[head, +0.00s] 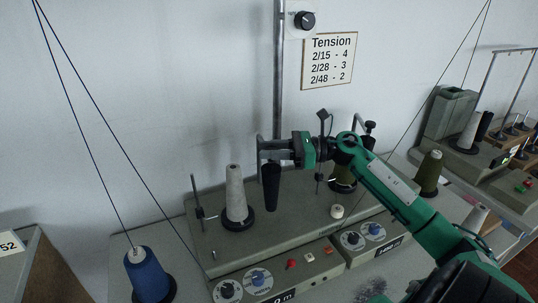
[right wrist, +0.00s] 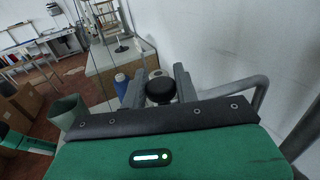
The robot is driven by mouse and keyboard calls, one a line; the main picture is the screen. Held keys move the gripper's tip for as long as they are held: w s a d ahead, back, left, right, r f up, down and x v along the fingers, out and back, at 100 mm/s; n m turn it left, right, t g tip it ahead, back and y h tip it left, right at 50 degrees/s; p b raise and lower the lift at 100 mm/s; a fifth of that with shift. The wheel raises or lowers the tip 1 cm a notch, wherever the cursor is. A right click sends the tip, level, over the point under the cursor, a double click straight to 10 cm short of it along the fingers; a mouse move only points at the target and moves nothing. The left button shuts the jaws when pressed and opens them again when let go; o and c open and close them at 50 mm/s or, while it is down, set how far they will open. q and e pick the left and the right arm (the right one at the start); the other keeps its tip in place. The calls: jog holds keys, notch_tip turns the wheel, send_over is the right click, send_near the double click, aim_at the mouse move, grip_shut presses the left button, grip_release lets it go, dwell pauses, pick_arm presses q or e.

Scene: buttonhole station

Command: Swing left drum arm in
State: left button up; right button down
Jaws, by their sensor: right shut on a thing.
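My right gripper (head: 273,150) reaches in from the right and is shut on the drum arm near the drum's top. In the right wrist view the drum's round black top (right wrist: 160,88) sits between the two grey fingers (right wrist: 159,90). A grey bent bar (right wrist: 245,84) curves beside the fingers at right. The fingers hide part of the drum arm. My left gripper is not in view.
A grey yarn cone (head: 236,197) stands just left of the drum. A vertical pole (head: 279,85) rises behind it by the wall. An olive cone (head: 430,173) and a blue cone (head: 148,275) stand to either side, with thin yarn lines running up.

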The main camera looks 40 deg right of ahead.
jog(key=c, duration=1.1)
grip_release()
jog(key=shift+s+d, duration=0.1)
jog(key=shift+d, duration=0.05)
pick_arm(q)
jog(key=w+d+r+b, duration=0.1)
jog(key=w+b, duration=0.2)
jog(key=w, duration=0.3)
jog(key=shift+d+r+b, duration=0.25)
jog(key=shift+r+b, duration=0.1)
jog(key=shift+b, duration=0.05)
pick_arm(e)
jog(key=v, duration=1.3)
jog(key=shift+d, duration=0.25)
jog(key=shift+s, duration=0.1)
